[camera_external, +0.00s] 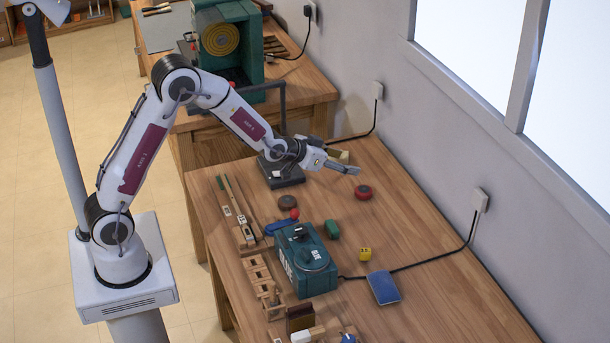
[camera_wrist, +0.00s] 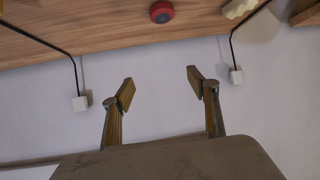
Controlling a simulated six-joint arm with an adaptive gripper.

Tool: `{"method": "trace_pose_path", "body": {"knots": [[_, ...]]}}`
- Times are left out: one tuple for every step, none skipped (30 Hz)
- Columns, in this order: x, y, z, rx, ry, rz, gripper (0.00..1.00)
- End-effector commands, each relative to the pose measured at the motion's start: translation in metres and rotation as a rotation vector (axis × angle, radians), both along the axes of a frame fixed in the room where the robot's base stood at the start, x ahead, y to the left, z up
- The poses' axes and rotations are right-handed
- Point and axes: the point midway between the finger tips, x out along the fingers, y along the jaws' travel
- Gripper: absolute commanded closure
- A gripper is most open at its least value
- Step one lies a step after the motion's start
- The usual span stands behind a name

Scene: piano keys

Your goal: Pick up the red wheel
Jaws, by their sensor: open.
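The red wheel (camera_external: 363,192) is a small round disc lying on the wooden workbench, toward the wall side. It also shows at the top of the wrist view (camera_wrist: 162,12), with a dark centre. My gripper (camera_external: 350,168) is above the bench, a little behind and left of the wheel in the external view. In the wrist view my gripper (camera_wrist: 158,88) has its two fingers spread apart with nothing between them. The wheel is beyond the fingertips there, apart from them.
The workbench (camera_external: 430,255) has free room right of the wheel. A green block (camera_external: 332,229), a brown disc (camera_external: 287,202), a teal machine (camera_external: 306,262), a yellow piece (camera_external: 365,254) and a blue pad (camera_external: 383,288) lie nearby. The wall (camera_external: 400,150) carries outlets with black cables.

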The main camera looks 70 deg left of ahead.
Motion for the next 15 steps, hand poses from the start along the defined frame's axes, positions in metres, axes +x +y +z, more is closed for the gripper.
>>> {"method": "trace_pose_path", "body": {"knots": [[0.005, 0.003, -0.011, 0.002, -0.006, 0.005, 0.41], [0.009, 0.005, -0.015, 0.004, -0.013, 0.007, 0.41], [0.013, 0.008, -0.022, 0.007, -0.021, 0.011, 0.41], [0.016, 0.01, -0.026, 0.008, -0.029, 0.014, 0.41], [0.019, 0.011, -0.031, 0.01, -0.036, 0.017, 0.41], [0.022, 0.014, -0.037, 0.012, -0.043, 0.021, 0.41], [0.025, 0.016, -0.041, 0.014, -0.05, 0.024, 0.41], [0.027, 0.017, -0.045, 0.016, -0.056, 0.026, 0.41], [0.03, 0.019, -0.05, 0.018, -0.065, 0.029, 0.41], [0.032, 0.021, -0.054, 0.019, -0.07, 0.031, 0.41], [0.033, 0.022, -0.057, 0.021, -0.074, 0.033, 0.41], [0.035, 0.023, -0.06, 0.023, -0.079, 0.035, 0.41], [0.036, 0.024, -0.063, 0.023, -0.083, 0.037, 0.41], [0.037, 0.025, -0.064, 0.025, -0.087, 0.038, 0.41], [0.038, 0.026, -0.066, 0.026, -0.091, 0.039, 0.41]]}}
